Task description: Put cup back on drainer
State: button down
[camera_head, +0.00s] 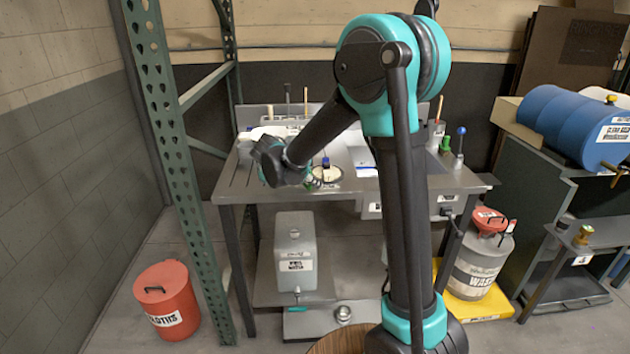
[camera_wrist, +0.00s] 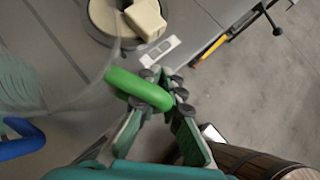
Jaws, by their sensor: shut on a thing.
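In the wrist view my gripper (camera_wrist: 163,85) is shut on a green loop-shaped handle (camera_wrist: 135,87). A clear, see-through cup wall (camera_wrist: 82,92) curves away to the left of this handle and seems to belong to it. The cup's base and full outline are hard to make out. In the head view my arm hides most of the gripper over the left part of the grey bench (camera_head: 232,190). That left part has grooved lines; I cannot tell for sure whether it is the drainer.
A blue handle (camera_wrist: 22,140) on a teal see-through thing lies at left in the wrist view. A round plate with a cream block (camera_wrist: 146,20) is near the bench edge. A red bin (camera_head: 166,300) and green upright (camera_head: 180,165) stand left of the bench.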

aim_at(315, 189)
jog(key=w, duration=0.3)
jog(key=shift+w+f, duration=0.2)
jog(key=shift+w, duration=0.15)
jog(key=shift+s+f, duration=0.1)
jog(key=shift+f, duration=0.05)
jog(key=c, duration=1.7)
grip_release()
jog(key=shift+f, duration=0.1)
